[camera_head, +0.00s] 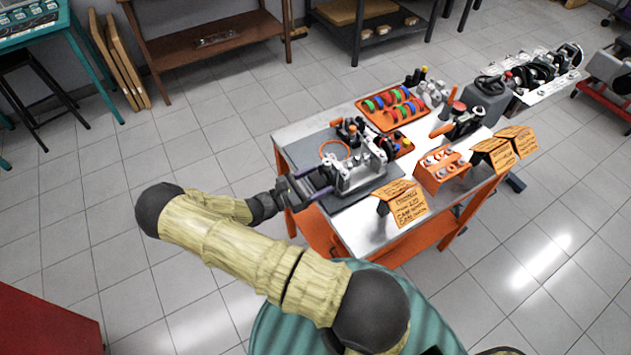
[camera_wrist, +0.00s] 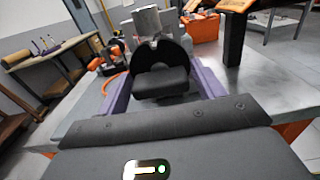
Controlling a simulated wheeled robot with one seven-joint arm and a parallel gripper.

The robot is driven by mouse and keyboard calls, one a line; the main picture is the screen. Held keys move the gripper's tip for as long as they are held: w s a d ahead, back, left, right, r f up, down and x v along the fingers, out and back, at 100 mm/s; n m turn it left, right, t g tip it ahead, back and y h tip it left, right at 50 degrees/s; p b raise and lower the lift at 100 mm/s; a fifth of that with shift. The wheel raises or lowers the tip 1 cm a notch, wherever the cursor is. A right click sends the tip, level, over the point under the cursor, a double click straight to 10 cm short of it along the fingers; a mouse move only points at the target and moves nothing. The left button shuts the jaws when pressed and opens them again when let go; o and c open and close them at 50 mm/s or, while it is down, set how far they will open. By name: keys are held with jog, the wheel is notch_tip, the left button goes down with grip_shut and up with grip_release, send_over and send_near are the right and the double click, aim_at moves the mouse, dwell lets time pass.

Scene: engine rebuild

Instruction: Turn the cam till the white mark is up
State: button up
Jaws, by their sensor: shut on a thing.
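The silver engine assembly (camera_head: 360,172) sits on a dark mat (camera_head: 345,198) near the left end of the metal bench. My gripper (camera_head: 322,183) reaches its left end from the left. In the wrist view, my gripper's purple fingers (camera_wrist: 163,92) lie on both sides of a black rounded part (camera_wrist: 160,66), which looks like the cam's end wheel. The gripper is shut on it. A silver block (camera_wrist: 148,22) rises behind the wheel. I cannot make out a white mark on the wheel in either view. The head view hides the wheel behind the gripper.
An orange tray (camera_head: 372,122) of coloured rings lies at the back of the bench (camera_head: 300,130). An orange holder (camera_head: 428,182) and lettered orange signs (camera_head: 405,205) stand at the front and right. A thin orange ring (camera_head: 322,150) lies left of the engine.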

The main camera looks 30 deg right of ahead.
dwell(0.4)
jog(key=o, duration=0.7)
jog(key=shift+d, duration=0.1)
jog(key=a+b, duration=0.1)
jog(key=a, duration=0.4)
jog(key=a+b, duration=0.2)
jog(key=a, duration=0.4)
jog(key=a+b, duration=0.2)
jog(key=a, duration=0.4)
jog(key=shift+s+a, duration=0.25)
jog(key=shift+s, duration=0.05)
